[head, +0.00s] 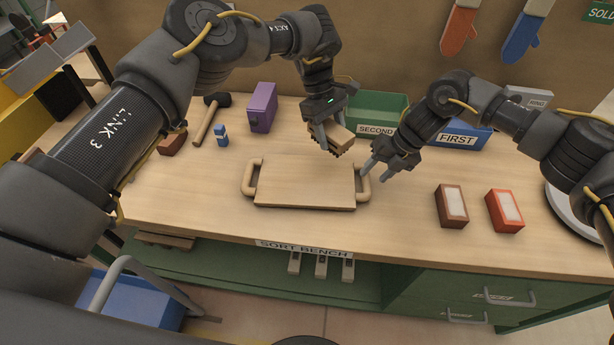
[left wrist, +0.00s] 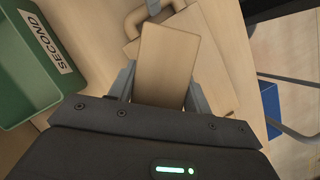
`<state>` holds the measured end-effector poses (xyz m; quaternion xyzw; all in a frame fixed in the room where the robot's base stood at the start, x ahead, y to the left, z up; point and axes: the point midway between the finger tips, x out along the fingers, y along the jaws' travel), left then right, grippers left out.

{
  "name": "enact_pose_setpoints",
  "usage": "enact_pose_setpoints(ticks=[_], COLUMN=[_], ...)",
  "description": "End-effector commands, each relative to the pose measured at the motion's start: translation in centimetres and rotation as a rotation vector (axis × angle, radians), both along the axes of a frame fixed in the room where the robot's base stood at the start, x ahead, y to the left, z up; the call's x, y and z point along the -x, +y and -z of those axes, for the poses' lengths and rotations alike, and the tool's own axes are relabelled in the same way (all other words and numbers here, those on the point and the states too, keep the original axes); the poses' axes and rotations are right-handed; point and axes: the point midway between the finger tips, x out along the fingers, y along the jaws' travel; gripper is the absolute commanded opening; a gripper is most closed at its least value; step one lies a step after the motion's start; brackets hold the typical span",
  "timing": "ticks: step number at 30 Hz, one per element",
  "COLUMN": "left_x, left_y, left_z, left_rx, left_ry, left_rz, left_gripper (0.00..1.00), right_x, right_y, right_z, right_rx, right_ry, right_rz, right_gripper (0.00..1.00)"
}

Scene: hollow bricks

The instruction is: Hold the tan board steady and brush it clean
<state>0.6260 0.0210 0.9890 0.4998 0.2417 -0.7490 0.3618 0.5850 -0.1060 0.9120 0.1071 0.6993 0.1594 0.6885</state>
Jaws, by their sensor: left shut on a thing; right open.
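The tan board (head: 305,184) lies flat on the bench, with a handle at its left end and another at its right end. It also shows in the left wrist view (left wrist: 215,75), partly hidden behind the brush. My left gripper (head: 329,138) is shut on the tan brush (head: 341,137), held above the board's back right part with dark bristles facing down. The brush's smooth back fills the middle of the left wrist view (left wrist: 165,62). My right gripper (head: 377,173) is open beside the board's right handle (head: 364,184); I cannot tell whether it touches it.
A green SECOND bin (head: 378,112) and a blue FIRST bin (head: 460,136) stand behind. Two bricks, brown (head: 451,206) and red (head: 504,210), lie to the right. Bench front is clear.

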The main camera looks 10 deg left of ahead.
Motion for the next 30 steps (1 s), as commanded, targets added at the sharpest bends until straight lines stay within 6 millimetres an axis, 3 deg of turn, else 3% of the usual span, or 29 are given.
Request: enact_pose_setpoints(ticks=[9, 15, 30], left_x=[0.0, 0.0, 0.0], left_y=[0.0, 0.0, 0.0], left_z=[0.0, 0.0, 0.0], left_rx=[0.0, 0.0, 0.0], left_ry=[0.0, 0.0, 0.0], left_rz=[0.0, 0.0, 0.0], left_gripper=[0.31, 0.31, 0.31], right_x=[-0.3, -0.3, -0.3], right_y=[-2.4, -3.4, -3.6], right_z=[-6.2, -8.6, -9.3], right_rx=[-0.001, 0.0, -0.001], right_ry=[-0.002, -0.001, 0.001], right_rz=[0.0, -0.002, -0.003], right_gripper=[0.45, 0.45, 0.45])
